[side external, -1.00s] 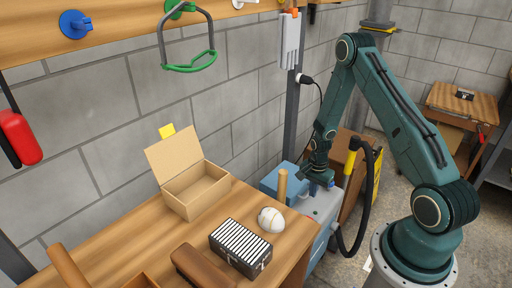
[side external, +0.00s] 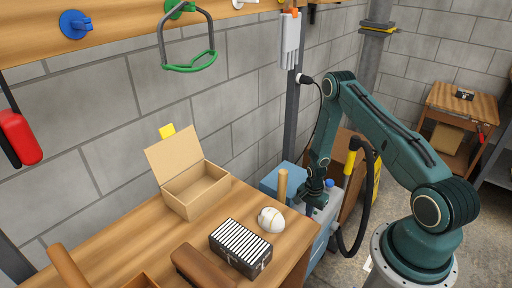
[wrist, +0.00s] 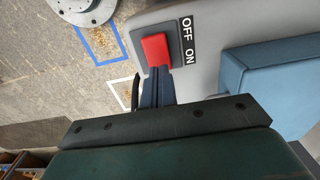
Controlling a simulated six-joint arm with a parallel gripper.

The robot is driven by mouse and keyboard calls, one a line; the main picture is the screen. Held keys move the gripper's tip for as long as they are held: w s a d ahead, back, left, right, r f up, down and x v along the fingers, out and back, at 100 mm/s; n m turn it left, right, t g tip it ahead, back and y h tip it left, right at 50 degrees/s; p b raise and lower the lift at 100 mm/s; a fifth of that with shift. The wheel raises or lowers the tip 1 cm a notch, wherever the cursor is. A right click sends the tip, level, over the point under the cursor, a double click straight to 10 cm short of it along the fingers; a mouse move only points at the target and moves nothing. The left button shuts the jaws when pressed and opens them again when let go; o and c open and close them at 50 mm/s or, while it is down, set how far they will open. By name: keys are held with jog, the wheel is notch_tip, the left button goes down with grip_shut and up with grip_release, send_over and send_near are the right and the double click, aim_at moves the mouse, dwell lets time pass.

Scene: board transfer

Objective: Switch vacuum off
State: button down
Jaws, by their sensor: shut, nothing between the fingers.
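The grey vacuum (side external: 321,238) stands beside the right end of the bench, and its grey top (wrist: 230,22) fills the upper right of the wrist view. A red rocker switch (wrist: 155,50) sits in a dark frame on it, next to an OFF/ON label (wrist: 189,40). My gripper (wrist: 158,72) is shut and empty. Its fingertips are at the lower edge of the red switch, on the ON side. I cannot tell whether they touch it. In the side view my gripper (side external: 313,202) is low over the vacuum and hides the switch.
A black hose (side external: 365,205) with a yellow part curves up on the vacuum's right. A blue block (wrist: 280,85) rises beside the label.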

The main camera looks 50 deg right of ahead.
jog(key=shift+f, duration=0.85)
jog(key=shift+d+f, duration=0.1)
jog(key=shift+f, duration=0.05)
jog(key=shift+y, duration=0.3)
jog(key=shift+a, duration=0.85)
jog(key=shift+r, duration=0.2)
notch_tip(320, 180, up, 14)
jog(key=d, duration=0.2)
jog(key=shift+d, duration=0.2)
dwell(0.3)
